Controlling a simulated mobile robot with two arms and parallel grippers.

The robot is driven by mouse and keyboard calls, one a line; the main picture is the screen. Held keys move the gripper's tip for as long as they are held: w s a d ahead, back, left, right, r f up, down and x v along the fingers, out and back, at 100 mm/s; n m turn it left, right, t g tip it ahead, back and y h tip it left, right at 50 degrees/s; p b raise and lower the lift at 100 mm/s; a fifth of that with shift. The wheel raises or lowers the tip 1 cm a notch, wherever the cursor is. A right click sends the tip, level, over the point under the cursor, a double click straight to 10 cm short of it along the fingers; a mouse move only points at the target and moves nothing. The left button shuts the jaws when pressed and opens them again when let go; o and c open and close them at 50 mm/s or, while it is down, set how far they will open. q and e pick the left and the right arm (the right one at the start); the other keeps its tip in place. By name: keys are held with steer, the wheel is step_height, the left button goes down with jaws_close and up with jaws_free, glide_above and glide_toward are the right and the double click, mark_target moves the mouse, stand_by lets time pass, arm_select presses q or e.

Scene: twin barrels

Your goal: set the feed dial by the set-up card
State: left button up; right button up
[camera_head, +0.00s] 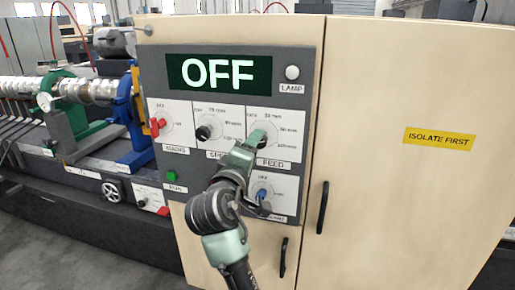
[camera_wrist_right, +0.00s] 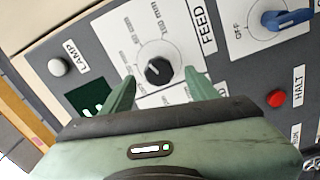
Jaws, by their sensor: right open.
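The feed dial (camera_wrist_right: 158,70) is a round black knob on a white plate labelled FEED, in the right wrist view. Its pointer setting is too small to read surely. My right gripper (camera_wrist_right: 161,82) is open, its two green fingers on either side of the dial; whether they touch it I cannot tell. In the head view my right gripper (camera_head: 257,138) covers most of the dial. The display (camera_head: 219,73) reads OFF. I see no set-up card, and my left gripper is out of view.
A black knob (camera_head: 204,132) and a red handle (camera_head: 157,127) sit left of the feed dial. A blue lever (camera_wrist_right: 288,19) and a red HALT button (camera_wrist_right: 276,98) are close by. The lamp (camera_head: 292,72) looks white. A yellow ISOLATE FIRST label (camera_head: 439,139) is on the cabinet door.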

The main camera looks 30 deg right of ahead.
steer(key=v, duration=0.3)
steer(key=shift+b, duration=0.3)
